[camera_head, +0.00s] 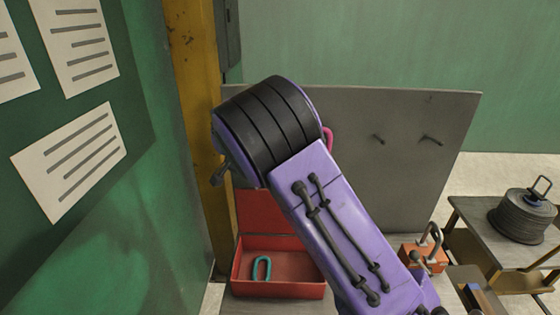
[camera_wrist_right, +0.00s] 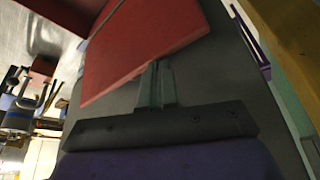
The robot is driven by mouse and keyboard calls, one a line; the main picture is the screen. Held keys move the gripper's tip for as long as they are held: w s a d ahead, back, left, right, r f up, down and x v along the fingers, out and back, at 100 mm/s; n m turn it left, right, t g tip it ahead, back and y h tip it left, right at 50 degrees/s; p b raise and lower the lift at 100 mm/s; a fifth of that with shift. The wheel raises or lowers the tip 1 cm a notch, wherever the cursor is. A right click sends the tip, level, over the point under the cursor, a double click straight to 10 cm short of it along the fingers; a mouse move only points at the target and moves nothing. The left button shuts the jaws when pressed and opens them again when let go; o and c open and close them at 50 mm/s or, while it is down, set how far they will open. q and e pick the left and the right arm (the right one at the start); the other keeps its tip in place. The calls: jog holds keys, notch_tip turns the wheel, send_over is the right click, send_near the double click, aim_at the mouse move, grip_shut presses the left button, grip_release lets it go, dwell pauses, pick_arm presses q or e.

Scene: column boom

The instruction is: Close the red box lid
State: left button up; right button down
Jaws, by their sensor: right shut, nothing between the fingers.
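The red box (camera_head: 278,290) stands low in the head view with its lid (camera_head: 262,212) raised at the back, partly covered by my right arm. A teal link (camera_head: 261,269) lies inside the box. In the wrist view, the lid (camera_wrist_right: 145,45) is a broad red panel just beyond my right gripper (camera_wrist_right: 155,75). Its two fingers are together and empty, with the tips close to the lid's lower edge; I cannot tell whether they touch. In the head view my right arm hides this gripper. My left gripper is not in view.
A grey upright panel (camera_head: 420,150) with hooks stands behind the box. A yellow post (camera_head: 195,100) and green wall are at left. At right, an orange block with a shackle (camera_head: 425,252) and a bench with a dark cable coil (camera_head: 522,216) stand near.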

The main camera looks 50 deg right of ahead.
jog(key=shift+a, duration=0.1)
jog(key=s+a+f, duration=0.1)
jog(key=s+a, duration=0.3)
jog(key=a, duration=0.1)
jog(key=shift+s+a, duration=0.15)
jog(key=shift+s, duration=0.1)
dwell(1.3)
jog(key=shift+s+a+f, duration=0.2)
jog(key=shift+s+a, duration=0.15)
jog(key=shift+a, duration=0.1)
jog(key=shift+r, duration=0.15)
jog(key=r, duration=0.5)
jog(key=shift+w+d+r+p, duration=0.25)
jog(key=shift+w+r+p, duration=0.05)
jog(key=shift+r, duration=0.1)
dwell(0.5)
